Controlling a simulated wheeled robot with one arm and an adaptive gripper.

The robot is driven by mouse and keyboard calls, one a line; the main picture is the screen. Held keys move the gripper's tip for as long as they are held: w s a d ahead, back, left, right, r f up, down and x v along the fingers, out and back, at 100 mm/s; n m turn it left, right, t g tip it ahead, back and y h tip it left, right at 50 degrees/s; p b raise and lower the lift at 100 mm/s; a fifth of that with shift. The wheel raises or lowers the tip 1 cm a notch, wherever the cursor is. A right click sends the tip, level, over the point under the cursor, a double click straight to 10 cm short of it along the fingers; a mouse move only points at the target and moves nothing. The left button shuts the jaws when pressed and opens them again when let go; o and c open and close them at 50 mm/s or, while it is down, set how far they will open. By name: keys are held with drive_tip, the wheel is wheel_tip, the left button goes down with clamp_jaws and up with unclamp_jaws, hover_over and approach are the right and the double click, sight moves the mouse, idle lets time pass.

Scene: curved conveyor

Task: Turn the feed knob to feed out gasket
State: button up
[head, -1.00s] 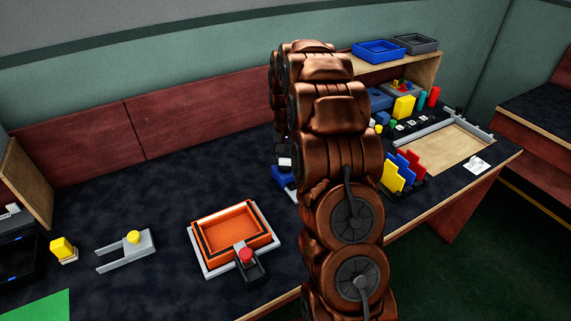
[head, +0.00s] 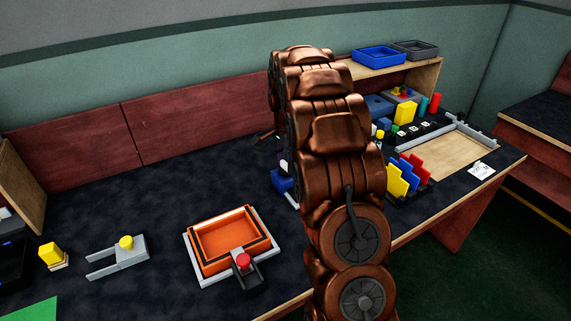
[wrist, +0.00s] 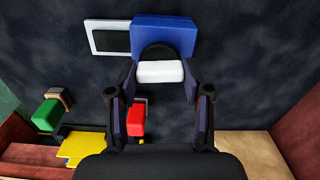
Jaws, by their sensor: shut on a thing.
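The feed knob shows in the wrist view as a white bar (wrist: 161,72) on a round black disc (wrist: 157,52). It sits against a blue box (wrist: 165,32) with a grey-framed dark plate (wrist: 92,38) on its left. My gripper (wrist: 161,76) has one finger at each end of the white bar and is shut on it. In the head view the blue box (head: 281,181) is partly hidden behind my arm, which hides most of the knob and gripper. I cannot make out any gasket.
In the wrist view a red block (wrist: 135,118) stands near the left finger. In the head view an orange tray (head: 215,243), a grey fork-shaped fixture (head: 132,258) and coloured upright plates (head: 410,174) stand on the dark bench. Bench between the fixtures is clear.

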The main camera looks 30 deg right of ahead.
sight(285, 164)
drive_tip(key=shift+m, duration=0.7)
drive_tip(key=o, duration=1.2)
drive_tip(key=shift+c, duration=0.2)
drive_tip(key=shift+r, duration=0.15)
wheel_tip(285, 164, up, 12)
drive_tip(key=shift+a, duration=0.1)
